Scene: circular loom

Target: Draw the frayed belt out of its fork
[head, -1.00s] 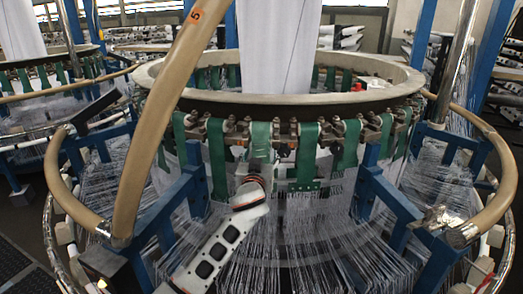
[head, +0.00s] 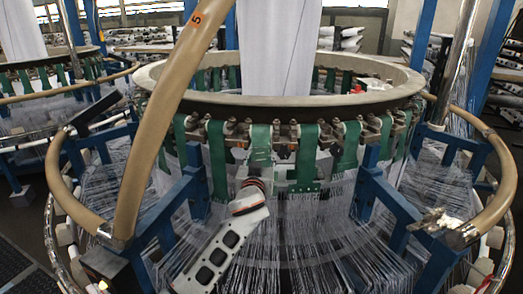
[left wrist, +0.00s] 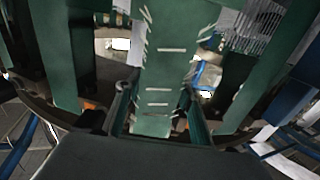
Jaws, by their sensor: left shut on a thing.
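The frayed belt (head: 260,143) is a green strap with pale worn marks, hanging from the rim of the loom's ring. It fills the middle of the left wrist view (left wrist: 168,50), with white frayed threads along its edges and white stitches across it. My left gripper (head: 252,183) is shut on its lower part, with one finger at each side of the belt in the left wrist view (left wrist: 158,100). The gripper covers the belt's lower end in the head view. The fork at the belt's top is too small to make out clearly. My right gripper is not in view.
Other green belts hang close on both sides, such as one on the left (head: 217,160) and one on the right (head: 307,155). White threads (head: 310,240) fan out below. Blue frame posts (head: 395,205) and a tan curved tube (head: 165,120) stand near the arm.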

